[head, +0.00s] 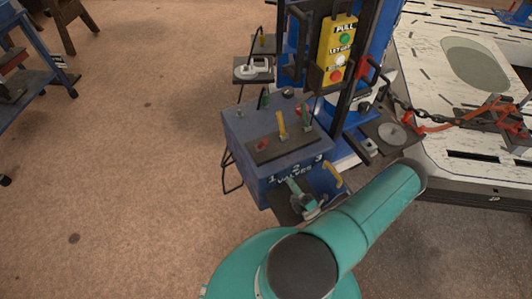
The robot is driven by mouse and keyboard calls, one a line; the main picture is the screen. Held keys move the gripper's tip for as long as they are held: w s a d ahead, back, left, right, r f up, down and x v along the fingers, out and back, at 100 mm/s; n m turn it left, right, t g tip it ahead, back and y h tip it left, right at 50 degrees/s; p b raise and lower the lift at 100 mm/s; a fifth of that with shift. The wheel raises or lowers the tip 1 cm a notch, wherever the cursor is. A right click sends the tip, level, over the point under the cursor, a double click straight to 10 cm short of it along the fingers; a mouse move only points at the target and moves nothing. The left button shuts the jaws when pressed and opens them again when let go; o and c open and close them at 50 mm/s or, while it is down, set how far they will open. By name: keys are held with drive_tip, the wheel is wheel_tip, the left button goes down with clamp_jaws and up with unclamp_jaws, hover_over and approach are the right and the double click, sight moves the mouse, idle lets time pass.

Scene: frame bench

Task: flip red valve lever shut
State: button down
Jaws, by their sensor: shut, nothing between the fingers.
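A blue valve box (236,130) marked "VALVES" and numbered stands in the middle of the head view. A dark plate on its top carries a row of levers. A red lever (262,146) at the left end of the row looks short and leans low. A yellow lever (282,124) stands upright beside it. A third lever (306,120) is at the right end; its colour is unclear. My gripper (294,186), small and teal, is in front of the box, below the levers and apart from the red one. It looks shut and empty. My arm hides part of the area behind it.
A blue frame with a yellow button panel (338,50) rises behind the box. A yellow handle (334,175) is on the box's front right. A chain (407,108) runs to a pale bench (420,60) at the right.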

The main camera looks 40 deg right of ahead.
approach(262, 145)
drive_tip(key=x, duration=0.4)
drive_tip(key=d+x, duration=0.1)
drive_tip(key=x, duration=0.1)
drive_tip(key=shift+f, duration=0.2)
idle(0.3)
